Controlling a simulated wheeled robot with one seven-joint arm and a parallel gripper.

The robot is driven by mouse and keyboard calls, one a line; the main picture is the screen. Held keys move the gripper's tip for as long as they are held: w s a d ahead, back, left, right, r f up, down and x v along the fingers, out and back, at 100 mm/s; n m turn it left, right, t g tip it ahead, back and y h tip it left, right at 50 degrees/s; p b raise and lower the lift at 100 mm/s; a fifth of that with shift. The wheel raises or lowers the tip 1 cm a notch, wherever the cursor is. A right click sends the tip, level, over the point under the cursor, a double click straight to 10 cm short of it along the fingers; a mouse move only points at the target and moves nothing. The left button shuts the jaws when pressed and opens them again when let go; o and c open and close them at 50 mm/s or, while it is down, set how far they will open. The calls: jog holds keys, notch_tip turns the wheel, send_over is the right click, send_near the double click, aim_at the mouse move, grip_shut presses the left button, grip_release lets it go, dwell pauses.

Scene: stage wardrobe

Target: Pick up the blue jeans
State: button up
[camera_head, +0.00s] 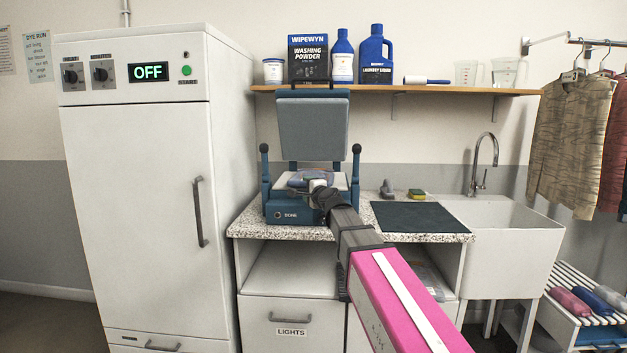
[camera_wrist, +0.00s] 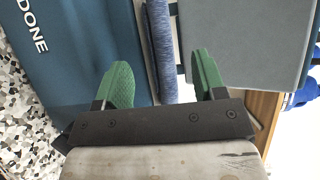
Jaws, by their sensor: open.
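A folded blue textured cloth, which looks like the blue jeans (camera_wrist: 160,45), shows as a narrow strip between my fingers in the wrist view. In the head view a bluish cloth (camera_head: 298,179) lies on the pale bed of the blue press (camera_head: 300,212), partly hidden by my gripper. The press lid (camera_head: 312,128) stands raised. My gripper (camera_wrist: 160,72) is open, with one green finger on either side of the cloth strip. I cannot tell whether the fingers touch it. In the head view my gripper (camera_head: 316,187) is over the front of the press bed.
The press stands on a speckled counter (camera_head: 250,228), with a dark mat (camera_head: 412,216) and sink (camera_head: 505,222) to its right. A tall white cabinet (camera_head: 150,180) stands left. A shelf (camera_head: 440,92) with bottles runs above. Pink and blue rolls (camera_head: 570,301) lie on a slatted rack.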

aim_at(303, 186)
jog(key=x, duration=0.5)
jog(key=shift+w+a+f, duration=0.1)
jog(key=shift+w, duration=0.05)
grip_shut()
